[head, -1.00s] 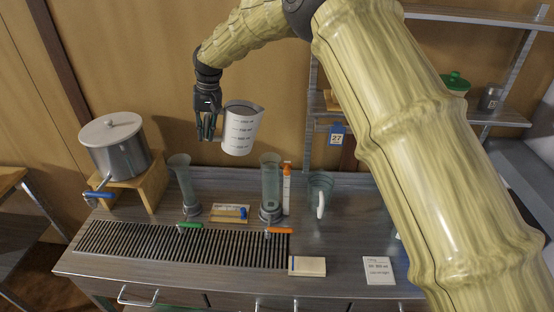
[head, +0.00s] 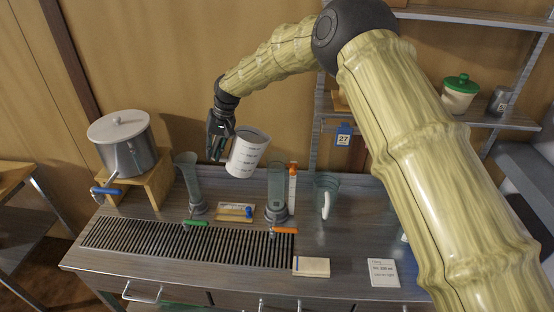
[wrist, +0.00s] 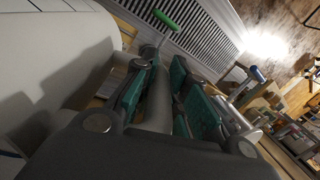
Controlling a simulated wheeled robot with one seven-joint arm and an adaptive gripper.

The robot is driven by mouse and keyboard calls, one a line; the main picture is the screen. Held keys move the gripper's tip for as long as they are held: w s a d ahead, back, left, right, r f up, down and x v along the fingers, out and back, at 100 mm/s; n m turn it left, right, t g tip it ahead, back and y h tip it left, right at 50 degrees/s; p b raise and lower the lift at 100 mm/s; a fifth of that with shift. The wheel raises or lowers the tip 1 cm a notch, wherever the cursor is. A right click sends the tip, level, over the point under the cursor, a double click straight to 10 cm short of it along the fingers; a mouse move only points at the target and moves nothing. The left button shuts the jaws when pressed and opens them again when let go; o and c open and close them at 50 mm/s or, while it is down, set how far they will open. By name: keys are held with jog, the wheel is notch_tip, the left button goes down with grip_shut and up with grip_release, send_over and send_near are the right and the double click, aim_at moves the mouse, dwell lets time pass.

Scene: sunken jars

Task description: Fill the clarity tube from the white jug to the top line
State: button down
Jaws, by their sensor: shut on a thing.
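My gripper (head: 217,152) is shut on the white jug (head: 246,156) by its left side and holds it above the bench, tilted slightly to the right. The jug has dark printed marks; its contents cannot be seen. In the wrist view the gripper's green pads (wrist: 172,98) close around a grey bar, likely the handle, with the jug's white wall (wrist: 45,60) at left. Two clear tall tubes stand on the bench: one with a green tap (head: 188,178), one with an orange tap (head: 277,188) below and right of the jug. Which is the clarity tube, and its top line, I cannot tell.
An orange-and-white strip (head: 292,188) stands beside the right tube. A clear jug (head: 325,193) stands further right. A metal pot (head: 128,150) sits on a wooden stand at left. A drain grating (head: 180,243) and cards (head: 311,267) lie in front.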

jog(key=shift+w+d, duration=0.1)
jog(key=shift+y, duration=0.6)
dwell(1.1)
jog(key=shift+r+g+y+b, duration=0.4)
jog(key=shift+r+y, duration=0.3)
jog(key=shift+r, duration=0.1)
dwell(0.7)
